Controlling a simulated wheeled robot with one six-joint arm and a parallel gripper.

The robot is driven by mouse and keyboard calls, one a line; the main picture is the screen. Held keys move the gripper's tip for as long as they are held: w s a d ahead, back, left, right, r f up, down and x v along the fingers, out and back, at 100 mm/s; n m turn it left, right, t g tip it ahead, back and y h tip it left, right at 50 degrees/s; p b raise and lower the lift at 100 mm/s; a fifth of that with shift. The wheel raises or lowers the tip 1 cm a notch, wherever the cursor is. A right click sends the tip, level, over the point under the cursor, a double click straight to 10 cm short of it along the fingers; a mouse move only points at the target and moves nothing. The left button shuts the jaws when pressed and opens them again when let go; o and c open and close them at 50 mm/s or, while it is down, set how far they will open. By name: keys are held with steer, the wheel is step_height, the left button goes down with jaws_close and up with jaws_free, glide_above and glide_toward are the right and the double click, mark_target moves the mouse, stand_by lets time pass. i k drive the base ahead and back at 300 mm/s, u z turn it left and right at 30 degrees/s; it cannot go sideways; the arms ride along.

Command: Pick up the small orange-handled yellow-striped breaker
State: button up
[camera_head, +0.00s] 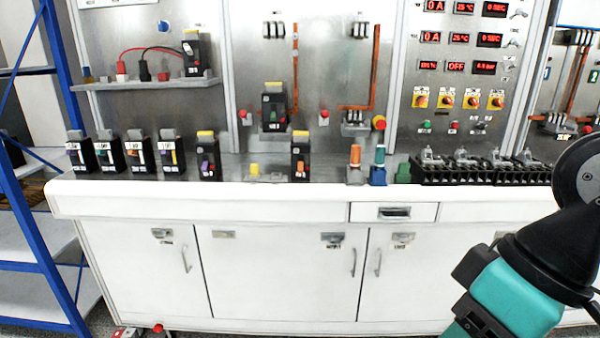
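Small black breakers stand upright in a row at the left of the white bench. One small breaker (139,152) shows an orange mark on its front. The small breaker right of it (172,152) shows a yellow stripe. The colours of each handle are too small to tell for sure, so I cannot tell which is the orange-handled, yellow-striped one. A larger yellow-topped breaker (299,158) farther right has a reddish-orange handle. My arm shows at the lower right, far from the row, and my gripper is not in view.
Orange and blue-green screwdriver-like tools (378,168) and black terminal blocks (470,172) are on the bench (280,203). A blue shelf rack (38,262) stands at the left.

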mark_target(300, 141)
steer(key=z, duration=0.05)
steer(key=k, duration=0.55)
steer(key=u, duration=0.95)
steer(key=i, duration=0.8)
steer(key=u, duration=0.55)
steer(key=i, duration=0.95)
steer(key=z, duration=0.45)
steer(key=i, duration=0.65)
steer(key=z, duration=0.6)
